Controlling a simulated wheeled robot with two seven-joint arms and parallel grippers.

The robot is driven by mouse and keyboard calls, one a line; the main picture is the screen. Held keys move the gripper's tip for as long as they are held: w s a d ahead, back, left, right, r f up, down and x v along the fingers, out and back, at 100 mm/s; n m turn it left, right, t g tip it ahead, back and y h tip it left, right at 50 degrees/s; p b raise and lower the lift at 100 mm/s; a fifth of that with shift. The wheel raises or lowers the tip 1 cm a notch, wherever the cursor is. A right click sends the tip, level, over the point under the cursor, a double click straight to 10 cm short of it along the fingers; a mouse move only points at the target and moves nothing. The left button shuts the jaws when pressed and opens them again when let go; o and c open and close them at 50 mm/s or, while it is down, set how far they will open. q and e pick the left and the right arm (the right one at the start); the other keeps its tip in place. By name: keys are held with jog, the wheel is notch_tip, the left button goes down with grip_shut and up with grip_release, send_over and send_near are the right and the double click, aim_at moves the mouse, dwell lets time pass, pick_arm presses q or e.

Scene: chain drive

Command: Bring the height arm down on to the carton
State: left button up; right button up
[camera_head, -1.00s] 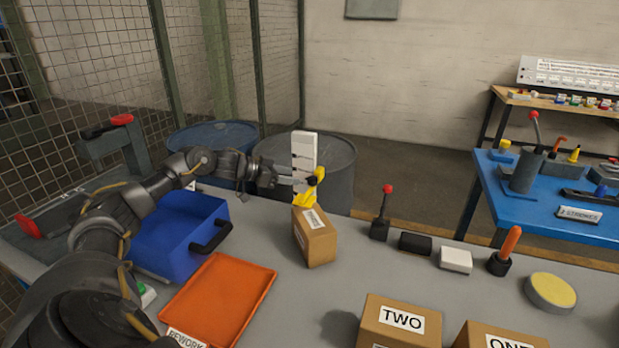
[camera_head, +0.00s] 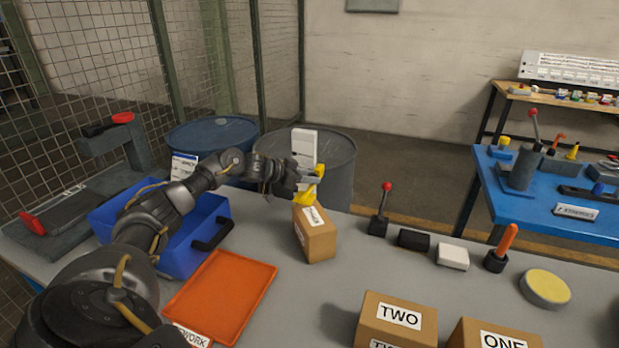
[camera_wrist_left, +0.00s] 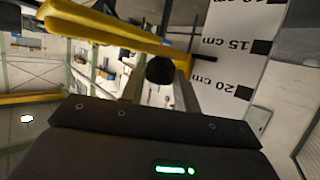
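The yellow height arm (camera_head: 309,197) is on a white scale post (camera_head: 304,146) behind the small carton (camera_head: 316,234). Its lower yellow part is at the carton's top; I cannot tell whether they touch. My left gripper (camera_head: 314,174) is at the upper yellow part. In the left wrist view, the fingers of my left gripper (camera_wrist_left: 160,84) stand apart on either side of a dark round knob (camera_wrist_left: 160,69), below a yellow bar (camera_wrist_left: 105,30). The post's centimetre marks (camera_wrist_left: 232,75) show at the right there. My right gripper is not in view.
A blue bin (camera_head: 181,256) and an orange tray (camera_head: 222,296) lie under and beside my left arm. Cartons marked TWO (camera_head: 398,322) and ONE (camera_head: 500,338) stand in front. A red-knobbed lever (camera_head: 380,215) stands right of the carton. Grey bench between them is clear.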

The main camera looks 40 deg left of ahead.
pick_arm(q)
grip_shut()
notch_tip(320, 180, down, 5)
jog(key=shift+b, duration=0.8)
jog(key=o, duration=0.5)
grip_release()
jog(key=shift+s, duration=0.1)
jog(key=b, duration=0.2)
send_near(308, 189)
jog(key=shift+w+a+f, duration=0.8)
jog(key=shift+a+f, duration=0.05)
jog(key=shift+a, duration=0.15)
